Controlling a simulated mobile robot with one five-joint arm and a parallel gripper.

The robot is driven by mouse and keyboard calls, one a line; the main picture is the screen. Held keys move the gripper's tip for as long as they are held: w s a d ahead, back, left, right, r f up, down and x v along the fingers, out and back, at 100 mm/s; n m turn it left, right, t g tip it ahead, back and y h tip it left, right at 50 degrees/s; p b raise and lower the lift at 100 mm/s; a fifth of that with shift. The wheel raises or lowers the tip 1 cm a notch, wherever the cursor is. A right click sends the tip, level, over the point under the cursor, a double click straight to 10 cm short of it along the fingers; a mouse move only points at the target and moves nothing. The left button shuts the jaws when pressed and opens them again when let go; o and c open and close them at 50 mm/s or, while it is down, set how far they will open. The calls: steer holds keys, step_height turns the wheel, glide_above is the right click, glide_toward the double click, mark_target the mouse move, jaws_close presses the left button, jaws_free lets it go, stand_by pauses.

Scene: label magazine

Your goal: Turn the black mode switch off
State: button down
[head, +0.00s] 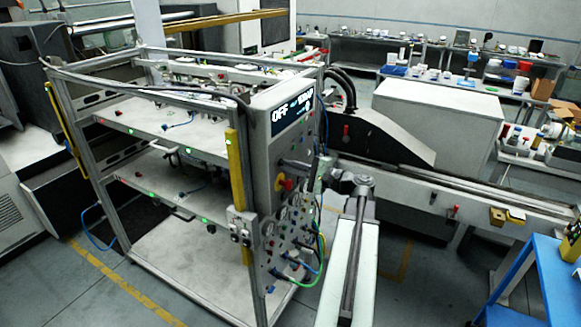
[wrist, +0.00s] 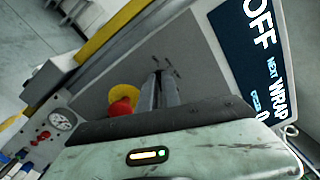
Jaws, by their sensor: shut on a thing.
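The grey control panel (head: 262,150) is on the near end of the metal-framed machine. Its screen (head: 292,113) shows "OFF" and "WRAP"; the screen is also at the upper right of the wrist view (wrist: 245,60). My gripper (wrist: 166,68) reaches to the panel face below the screen, its two narrow fingers close together. It is shut on the black mode switch, which the fingers mostly hide; its pointing direction cannot be read. In the head view my gripper (head: 284,162) comes in from the right.
A red button on a yellow base (wrist: 121,101) sits just left of my fingers. Gauges (wrist: 62,119) and hoses (head: 305,265) are lower on the panel. A yellow post (head: 236,170) runs along the panel's left edge. A blue cart (head: 550,275) stands at the right.

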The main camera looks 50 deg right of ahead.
stand_by(0.4)
steer(key=c, duration=1.6)
jaws_free()
steer(key=shift+o, duration=0.2)
steer(key=v, duration=0.7)
steer(key=shift+s, duration=0.4)
